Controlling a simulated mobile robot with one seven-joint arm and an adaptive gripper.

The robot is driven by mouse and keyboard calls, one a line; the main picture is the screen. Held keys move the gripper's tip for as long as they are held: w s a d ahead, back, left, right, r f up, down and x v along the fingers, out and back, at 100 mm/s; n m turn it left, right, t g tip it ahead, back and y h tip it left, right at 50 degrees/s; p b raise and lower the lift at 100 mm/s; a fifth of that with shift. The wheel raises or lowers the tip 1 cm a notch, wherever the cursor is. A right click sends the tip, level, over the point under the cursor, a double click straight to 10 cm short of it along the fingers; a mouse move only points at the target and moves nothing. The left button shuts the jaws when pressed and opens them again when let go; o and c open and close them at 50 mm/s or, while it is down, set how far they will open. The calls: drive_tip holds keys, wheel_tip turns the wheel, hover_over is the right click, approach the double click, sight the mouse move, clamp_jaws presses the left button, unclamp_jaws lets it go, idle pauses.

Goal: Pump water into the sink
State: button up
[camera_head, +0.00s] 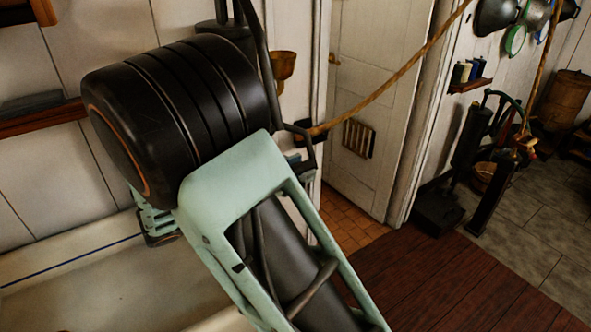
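The pale sink (60,262) with a thin blue line along its edge fills the lower left. Behind my arm, at the top, part of a dark upright fitting (222,32) shows, with a dark rod (262,50) running down beside it. It may be the sink's pump, but my arm hides most of it. My mint-green and black arm crosses the middle of the view. My gripper's fingers cannot be made out; a small mint-green and dark part of mine shows low behind the arm, over the sink's back edge. No water is visible in the sink.
A brass cup-shaped thing (283,66) is by the wall. A rope (395,78) sags across a white door (378,110). A dark lever device (470,140) stands on the floor at right. The wooden floor (450,285) at lower right is clear.

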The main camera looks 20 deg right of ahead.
clamp_jaws()
drive_tip(key=shift+w+a+f+m+b, duration=0.2)
drive_tip(key=shift+w+a+f+b, duration=0.15)
drive_tip(key=shift+w, duration=0.2)
drive_tip(key=shift+w+a+f+m+b, duration=0.1)
drive_tip(key=shift+w+f+m+b, duration=0.15)
drive_tip(key=shift+w+f, duration=0.25)
drive_tip(key=shift+o, duration=1.5)
unclamp_jaws()
drive_tip(key=shift+w+f, duration=0.1)
drive_tip(key=shift+w, duration=0.15)
drive_tip(key=shift+s, duration=0.1)
drive_tip(key=v, duration=1.2)
